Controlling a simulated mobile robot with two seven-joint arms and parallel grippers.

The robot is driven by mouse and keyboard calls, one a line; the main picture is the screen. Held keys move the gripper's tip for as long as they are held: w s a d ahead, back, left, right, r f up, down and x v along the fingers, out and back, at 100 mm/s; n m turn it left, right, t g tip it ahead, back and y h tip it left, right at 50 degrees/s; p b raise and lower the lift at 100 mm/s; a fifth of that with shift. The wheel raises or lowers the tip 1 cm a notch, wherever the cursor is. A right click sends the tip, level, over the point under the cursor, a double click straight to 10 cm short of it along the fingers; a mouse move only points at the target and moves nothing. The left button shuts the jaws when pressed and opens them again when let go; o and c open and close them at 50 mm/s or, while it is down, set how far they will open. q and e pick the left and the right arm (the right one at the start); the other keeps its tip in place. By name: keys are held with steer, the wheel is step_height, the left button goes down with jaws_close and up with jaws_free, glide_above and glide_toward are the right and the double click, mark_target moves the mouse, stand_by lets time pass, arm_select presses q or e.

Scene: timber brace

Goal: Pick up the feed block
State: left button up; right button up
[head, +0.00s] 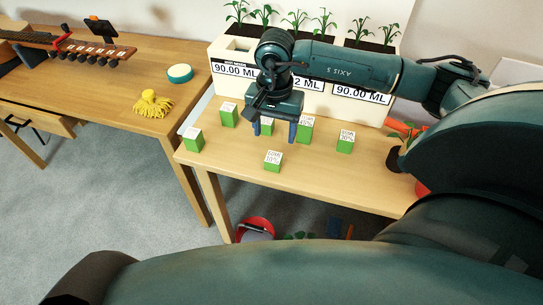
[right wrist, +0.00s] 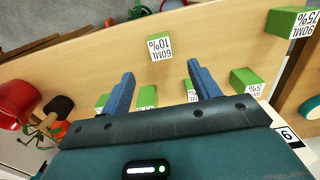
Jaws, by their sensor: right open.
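Several green feed blocks with white labelled tops stand apart on the light wooden table (head: 230,165). One block (head: 273,161), marked 10%, stands nearest the front edge; in the right wrist view this block (right wrist: 160,46) reads 60ML 10%. Other blocks are at the left (head: 193,140), back left (head: 228,116), middle (head: 305,130) and right (head: 345,142). Another block (head: 266,127) is partly hidden behind my right gripper (head: 274,132). The right gripper points down, open and empty, behind the 10% block; its fingers also show in the right wrist view (right wrist: 161,75). My left gripper is out of view.
A white planter (head: 225,77) with ML displays and seedlings stands along the table's back. Orange and red items (head: 403,129) lie at the right. A side table (head: 120,75) holds yellow gloves (head: 152,104) and a round teal-rimmed item (head: 180,73). A red round object (head: 257,228) is below.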

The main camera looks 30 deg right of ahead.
step_height(320, 180, down, 8)
steer(key=shift+a+f, duration=0.1)
steer(key=shift+f, duration=0.15)
steer(key=shift+c, duration=0.5)
steer(key=c, duration=1)
